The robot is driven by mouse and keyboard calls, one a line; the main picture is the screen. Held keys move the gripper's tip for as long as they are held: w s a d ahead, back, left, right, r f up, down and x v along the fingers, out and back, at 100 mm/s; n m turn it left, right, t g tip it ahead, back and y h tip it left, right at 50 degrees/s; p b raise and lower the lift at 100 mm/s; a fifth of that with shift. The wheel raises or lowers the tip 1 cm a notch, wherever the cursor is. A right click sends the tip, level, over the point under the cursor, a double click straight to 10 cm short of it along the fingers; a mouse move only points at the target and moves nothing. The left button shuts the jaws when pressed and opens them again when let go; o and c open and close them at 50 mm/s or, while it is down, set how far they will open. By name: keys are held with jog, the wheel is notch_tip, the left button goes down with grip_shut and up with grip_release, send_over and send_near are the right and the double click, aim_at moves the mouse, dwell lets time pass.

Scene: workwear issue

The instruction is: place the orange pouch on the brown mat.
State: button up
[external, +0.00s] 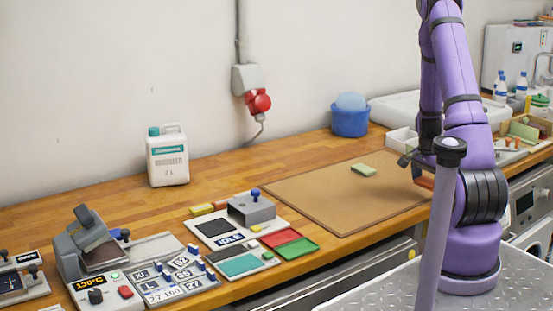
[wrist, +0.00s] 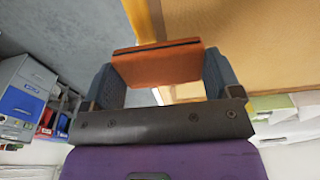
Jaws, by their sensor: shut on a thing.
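The orange pouch (wrist: 157,64) is clamped between the two blue-grey fingers of my gripper (wrist: 160,72) in the wrist view. In the external view a bit of the orange pouch (external: 425,181) shows beside my gripper (external: 414,165), mostly hidden by my arm. The brown mat (external: 325,203) lies flat on the wooden bench. My gripper is near the mat's right end; its exact height above the bench is hard to tell. A brown surface, seemingly the mat (wrist: 245,35), fills the upper right of the wrist view.
A small green item (external: 363,170) lies on the mat's back part. A blue tub (external: 350,119) and a white tray (external: 402,141) stand behind it. Red and green trays (external: 297,248) sit to the left. The mat's middle and front are clear.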

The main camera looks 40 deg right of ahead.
jog(key=w+d, duration=0.2)
jog(key=w, duration=0.2)
jog(key=w+d+f, duration=0.1)
jog(key=w+d, duration=0.4)
jog(key=w, duration=0.2)
jog(key=shift+w+d+f, duration=0.15)
jog(key=shift+w+f, duration=0.05)
jog(key=shift+w, duration=0.15)
jog(key=shift+f, duration=1.7)
jog(key=shift+f, duration=0.1)
